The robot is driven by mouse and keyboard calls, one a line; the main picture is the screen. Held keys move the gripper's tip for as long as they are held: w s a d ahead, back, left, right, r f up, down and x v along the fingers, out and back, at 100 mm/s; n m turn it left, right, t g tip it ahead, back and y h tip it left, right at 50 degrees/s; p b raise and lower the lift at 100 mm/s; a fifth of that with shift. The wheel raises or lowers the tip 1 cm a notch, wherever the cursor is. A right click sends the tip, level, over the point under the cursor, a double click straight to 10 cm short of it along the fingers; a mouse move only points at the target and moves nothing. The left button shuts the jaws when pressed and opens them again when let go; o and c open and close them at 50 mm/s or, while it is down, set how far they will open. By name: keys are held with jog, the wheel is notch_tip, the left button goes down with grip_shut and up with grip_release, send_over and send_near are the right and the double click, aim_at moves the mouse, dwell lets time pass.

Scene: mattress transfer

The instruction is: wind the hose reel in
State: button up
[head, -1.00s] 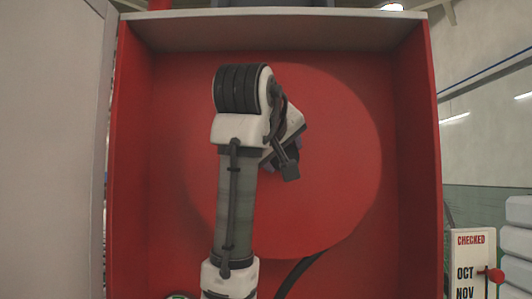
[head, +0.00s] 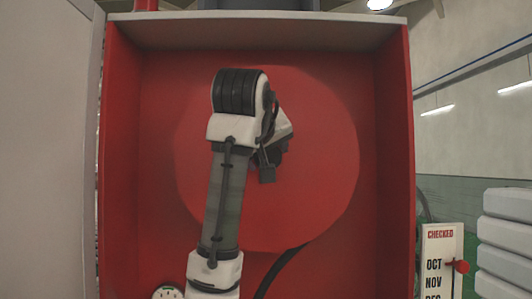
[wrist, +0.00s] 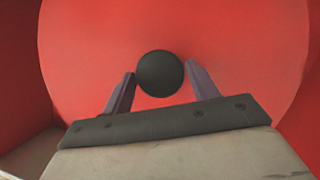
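A large red reel disc (head: 320,190) fills the back of a red cabinet. In the wrist view the disc (wrist: 245,60) is close behind a round black knob (wrist: 160,73). My gripper (wrist: 160,70) points at the disc, with its two purple-grey fingers apart, one on each side of the knob. The fingertips are very close to the knob's sides; I cannot tell whether they touch it. In the head view my arm hides the fingers and the knob. A dark hose (head: 280,270) hangs from the lower edge of the disc.
The red cabinet's side walls (head: 395,160) and top (head: 260,17) enclose the disc and my arm. A pale panel (head: 45,150) stands at the left. A "CHECKED" board (head: 437,262) and stacked white blocks (head: 505,235) are at the right.

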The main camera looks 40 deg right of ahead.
jog(key=o, duration=0.3)
jog(key=shift+r, duration=0.1)
jog(key=b+v, duration=0.5)
jog(key=v, duration=0.8)
jog(key=shift+s+a, duration=0.25)
jog(key=shift+a, duration=0.1)
